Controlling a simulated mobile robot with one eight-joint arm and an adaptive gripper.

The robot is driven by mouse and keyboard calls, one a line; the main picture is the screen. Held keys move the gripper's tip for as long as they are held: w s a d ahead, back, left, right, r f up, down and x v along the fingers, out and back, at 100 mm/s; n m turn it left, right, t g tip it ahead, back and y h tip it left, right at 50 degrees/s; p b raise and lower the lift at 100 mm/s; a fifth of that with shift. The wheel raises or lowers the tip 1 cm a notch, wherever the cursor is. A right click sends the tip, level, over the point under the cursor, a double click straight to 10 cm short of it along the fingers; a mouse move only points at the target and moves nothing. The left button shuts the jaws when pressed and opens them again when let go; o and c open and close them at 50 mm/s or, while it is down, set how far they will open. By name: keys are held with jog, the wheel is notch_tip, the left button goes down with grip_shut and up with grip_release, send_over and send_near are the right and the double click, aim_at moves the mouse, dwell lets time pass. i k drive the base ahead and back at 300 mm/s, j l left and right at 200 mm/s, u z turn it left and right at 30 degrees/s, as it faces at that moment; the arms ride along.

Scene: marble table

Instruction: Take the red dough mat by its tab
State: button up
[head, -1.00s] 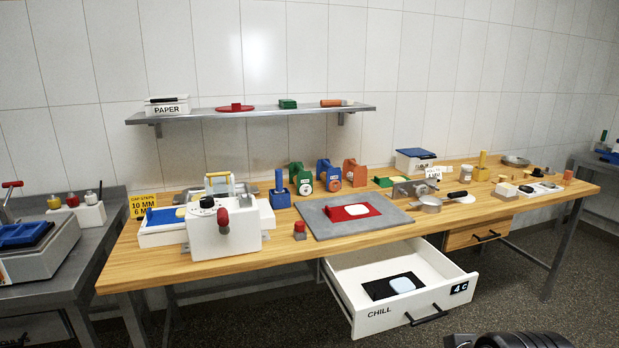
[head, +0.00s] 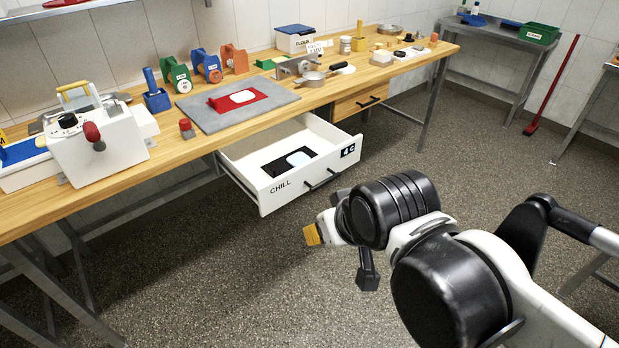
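The red dough mat (head: 262,95) lies flat on the grey slab (head: 215,122) on the wooden table, with a pale piece of dough (head: 242,97) on it. A raised red tab (head: 222,104) stands at its left end. My gripper (head: 325,235) is in front of the table, over the floor and to the right of the open drawer, well away from the mat. A yellow-orange pad shows at its tip. My wrist hides part of the gripper, so its opening is unclear, and I see nothing held in it.
The open white CHILL drawer (head: 262,198) juts out below the slab, holding a black mat (head: 277,168) with pale dough. A white machine (head: 95,150) and a small red-topped block (head: 186,128) stand left of the slab. The floor in front is clear.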

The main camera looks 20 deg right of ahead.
aim_at(223, 104)
jog(key=i+j+z, duration=0.2)
jog(key=i+j, duration=0.35)
jog(key=i+j+z, duration=0.2)
jog(key=i+j, duration=0.5)
jog(key=i+j+z, duration=0.2)
jog(key=i+j, duration=0.35)
jog(key=j, duration=0.2)
